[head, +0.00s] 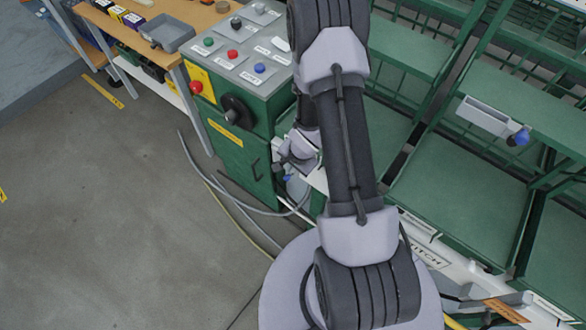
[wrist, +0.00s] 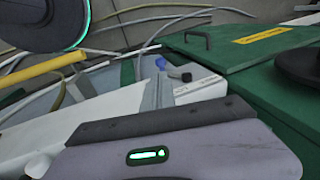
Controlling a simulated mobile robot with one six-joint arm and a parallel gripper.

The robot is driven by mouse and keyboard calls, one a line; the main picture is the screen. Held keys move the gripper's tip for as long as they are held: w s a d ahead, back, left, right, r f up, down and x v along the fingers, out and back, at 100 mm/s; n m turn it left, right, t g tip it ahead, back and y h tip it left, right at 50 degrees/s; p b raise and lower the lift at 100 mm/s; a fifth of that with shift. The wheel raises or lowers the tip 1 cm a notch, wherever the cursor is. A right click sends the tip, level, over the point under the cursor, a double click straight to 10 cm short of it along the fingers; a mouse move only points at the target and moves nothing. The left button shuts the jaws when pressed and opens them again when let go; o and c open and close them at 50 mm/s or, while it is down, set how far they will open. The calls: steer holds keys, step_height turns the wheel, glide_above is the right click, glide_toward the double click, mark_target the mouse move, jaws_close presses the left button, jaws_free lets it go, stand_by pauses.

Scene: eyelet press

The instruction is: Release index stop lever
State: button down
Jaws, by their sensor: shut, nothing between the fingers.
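A green press cabinet (head: 245,150) stands left of my arm. A small blue part (head: 288,178) shows low beside its right edge, close to my gripper (head: 285,160), which is shut and empty; my arm partly hides this spot. In the wrist view a blue knob (wrist: 160,62) and a short dark-tipped grey piece (wrist: 181,74) show near a white rail (wrist: 110,108). I cannot tell which part is the index stop lever, or whether my gripper touches anything.
The cabinet top carries several push buttons (head: 232,54), and a black rotary knob (head: 237,110) is on its front. Loose cables (head: 225,185) cross the floor. Green racks (head: 450,200) fill the right, with a blue-knobbed bracket (head: 488,117). Floor on the left is clear.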

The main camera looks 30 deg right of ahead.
mark_target(287, 177)
steer(key=b+x, duration=0.3)
steer(key=x, duration=0.5)
steer(key=shift+f+b, duration=0.2)
steer(key=shift+b, duration=0.1)
